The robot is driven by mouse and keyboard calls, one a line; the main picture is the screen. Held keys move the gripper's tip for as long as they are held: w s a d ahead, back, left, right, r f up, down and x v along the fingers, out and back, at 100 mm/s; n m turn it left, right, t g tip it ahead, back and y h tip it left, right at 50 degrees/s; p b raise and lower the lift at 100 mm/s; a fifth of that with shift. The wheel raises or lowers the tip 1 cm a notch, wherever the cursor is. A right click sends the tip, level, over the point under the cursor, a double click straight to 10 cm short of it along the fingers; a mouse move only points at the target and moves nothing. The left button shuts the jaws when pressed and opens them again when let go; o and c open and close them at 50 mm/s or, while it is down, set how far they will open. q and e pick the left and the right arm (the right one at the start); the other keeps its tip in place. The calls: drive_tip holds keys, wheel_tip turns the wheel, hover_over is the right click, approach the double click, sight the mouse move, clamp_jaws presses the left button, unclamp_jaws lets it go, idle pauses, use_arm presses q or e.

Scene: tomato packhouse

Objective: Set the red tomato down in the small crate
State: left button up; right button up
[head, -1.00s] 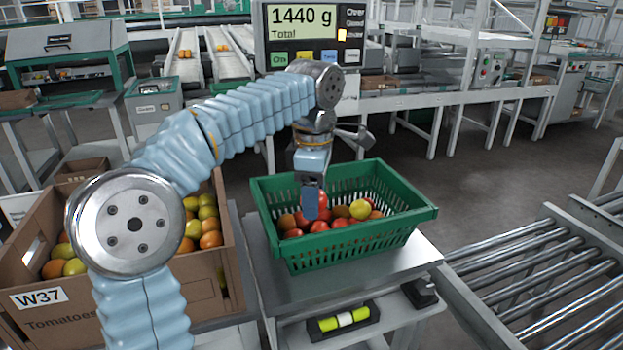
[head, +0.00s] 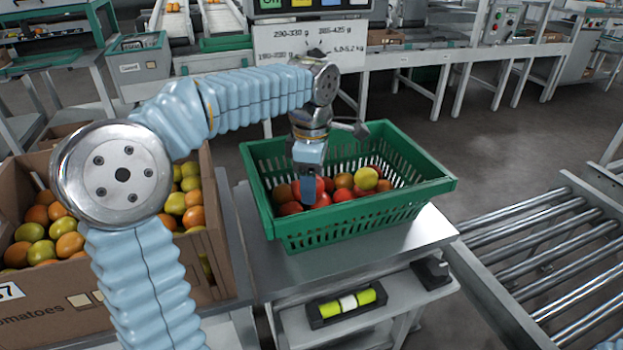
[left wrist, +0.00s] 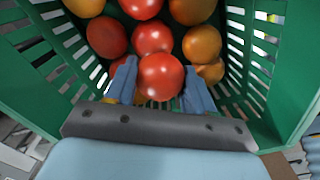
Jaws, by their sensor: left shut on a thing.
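The small green crate (head: 350,219) stands on a metal stand in the head view, with several red, orange and yellow-green tomatoes in it. My left gripper (head: 308,192) reaches down inside the crate from above. In the left wrist view, the red tomato (left wrist: 160,77) sits between the two blue fingers of my left gripper (left wrist: 159,88), which is shut on it. Other tomatoes lie close around it. Whether the held tomato touches them or the crate floor cannot be told. My right gripper is out of view.
A cardboard box (head: 110,290) of mixed tomatoes stands left of the crate, behind my left arm. A roller conveyor (head: 560,250) runs at the right. A level-like yellow and black device (head: 346,304) lies on the shelf below the crate.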

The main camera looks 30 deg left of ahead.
use_arm(q)
drive_tip(key=shift+p, duration=0.4)
drive_tip(key=shift+f+b, duration=0.45)
drive_tip(key=shift+f, duration=0.15)
idle(0.4)
drive_tip(key=o, duration=0.8)
drive_tip(key=c, duration=0.3)
